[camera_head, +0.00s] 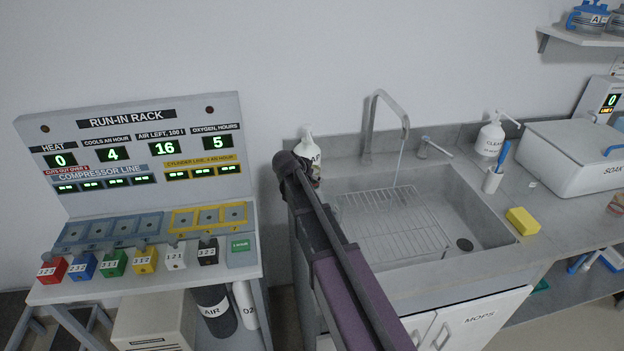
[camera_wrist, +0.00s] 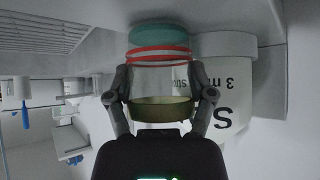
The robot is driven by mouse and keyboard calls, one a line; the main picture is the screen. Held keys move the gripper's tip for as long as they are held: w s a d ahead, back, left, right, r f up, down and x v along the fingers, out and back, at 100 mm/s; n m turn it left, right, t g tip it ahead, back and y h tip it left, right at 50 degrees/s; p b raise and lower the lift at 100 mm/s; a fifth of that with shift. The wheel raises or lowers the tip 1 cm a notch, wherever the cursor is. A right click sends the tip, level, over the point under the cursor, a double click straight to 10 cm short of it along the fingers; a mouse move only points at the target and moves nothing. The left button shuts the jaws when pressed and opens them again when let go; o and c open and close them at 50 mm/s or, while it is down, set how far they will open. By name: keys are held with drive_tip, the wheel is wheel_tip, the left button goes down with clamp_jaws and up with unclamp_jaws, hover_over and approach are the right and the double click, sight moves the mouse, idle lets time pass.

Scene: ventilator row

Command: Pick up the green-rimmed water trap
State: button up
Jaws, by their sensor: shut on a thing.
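In the wrist view my gripper (camera_wrist: 163,92) has one finger on each side of a clear, jar-like container (camera_wrist: 150,82), shut on it. An olive-green rim (camera_wrist: 162,110) runs around its end nearest my palm. Red bands (camera_wrist: 160,54) and a teal round part (camera_wrist: 160,36) show beyond it; I cannot tell whether these belong to the same container. In the head view my arm reaches over the sink's left side, and the fingers and the held container are hidden there.
A white lettered container (camera_wrist: 228,85) stands close behind the held one. The sink (camera_head: 470,215) holds a wire rack (camera_head: 390,220), with a tap (camera_head: 368,130) behind. A white bottle (camera_head: 306,145) stands by my arm's end. The run-in rack (camera_head: 130,150) is at left, with several coloured blocks.

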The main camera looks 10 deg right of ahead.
drive_tip(key=shift+r, duration=0.15)
drive_tip(key=shift+r+p, duration=1.75)
drive_tip(key=shift+p, duration=0.2)
drive_tip(key=s+a, duration=1.2)
drive_tip(key=shift+s+a+f, duration=0.2)
drive_tip(key=shift+s+a, duration=0.15)
drive_tip(key=shift+s, duration=0.1)
